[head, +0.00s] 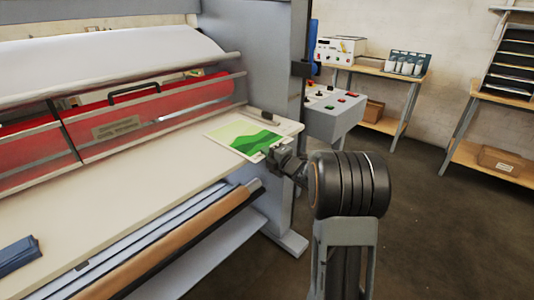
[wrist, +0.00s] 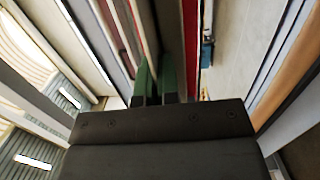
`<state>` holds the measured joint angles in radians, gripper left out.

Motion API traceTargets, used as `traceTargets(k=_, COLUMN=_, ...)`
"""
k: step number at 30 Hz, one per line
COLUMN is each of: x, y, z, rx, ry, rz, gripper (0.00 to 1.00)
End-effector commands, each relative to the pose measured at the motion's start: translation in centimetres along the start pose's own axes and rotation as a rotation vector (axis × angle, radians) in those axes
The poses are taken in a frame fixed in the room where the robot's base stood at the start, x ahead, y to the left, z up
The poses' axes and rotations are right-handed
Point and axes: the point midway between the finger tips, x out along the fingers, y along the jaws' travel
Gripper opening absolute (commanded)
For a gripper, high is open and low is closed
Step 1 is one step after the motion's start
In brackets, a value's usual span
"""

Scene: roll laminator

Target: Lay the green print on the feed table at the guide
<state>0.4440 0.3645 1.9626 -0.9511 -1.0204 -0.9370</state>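The green print (head: 243,137), a pale sheet with green wave shapes, is at the right end of the cream feed table (head: 145,160) in the head view. It looks flat, but I cannot tell whether it touches the table or is just above it. My gripper (head: 270,154) is at the print's near right edge, with its fingers closed together there. In the wrist view my gripper (wrist: 155,88) shows two dark green fingers close together; the print is not clear there. A pale strip (head: 285,125), perhaps the guide, runs beside the print at the table's right end.
The red guard (head: 150,110) with a black handle stands behind the table. A grey side housing (head: 255,60) and a control box (head: 335,110) are to the right. A dark blue object (head: 18,255) lies at the table's near left. Floor is clear at right.

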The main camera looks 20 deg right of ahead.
Motion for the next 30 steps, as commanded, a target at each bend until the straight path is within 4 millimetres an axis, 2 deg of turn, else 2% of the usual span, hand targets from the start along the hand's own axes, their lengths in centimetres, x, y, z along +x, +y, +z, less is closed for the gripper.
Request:
traceTargets(k=11, x=0.01, y=-0.34, z=0.01, rx=-0.001, ry=0.000, rz=0.002, gripper=0.00)
traceTargets(k=20, x=0.00, y=-0.24, z=0.01, rx=0.000, ry=0.000, rz=0.000, gripper=0.28)
traceTargets(k=30, x=0.01, y=0.32, z=0.01, rx=0.000, ry=0.000, rz=0.000, gripper=0.28)
